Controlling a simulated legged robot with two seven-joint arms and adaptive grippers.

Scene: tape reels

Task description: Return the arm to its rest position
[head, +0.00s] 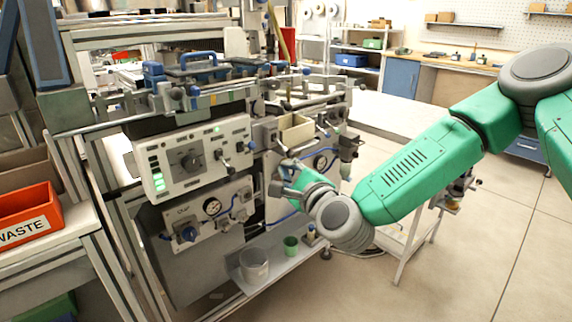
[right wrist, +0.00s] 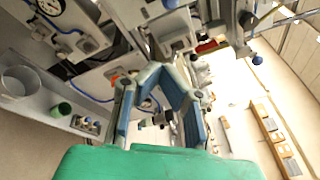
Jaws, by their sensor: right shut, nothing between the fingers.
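My right arm is green with grey joints and comes in from the right in the head view. My right gripper (head: 287,180) is in front of the machine, beside the cream bin (head: 290,133) and below it. In the right wrist view my right gripper (right wrist: 160,76) shows its blue-padded fingers with nothing held between them; it is shut and empty. Whether a fingertip touches the machine cannot be told. My left gripper is not in view.
The machine (head: 195,160) with its control panel fills the left and centre. A lower shelf holds a grey cup (head: 254,265) and a green cup (head: 290,246). An orange waste bin (head: 28,215) stands at the left. Open floor (head: 480,250) lies at the right.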

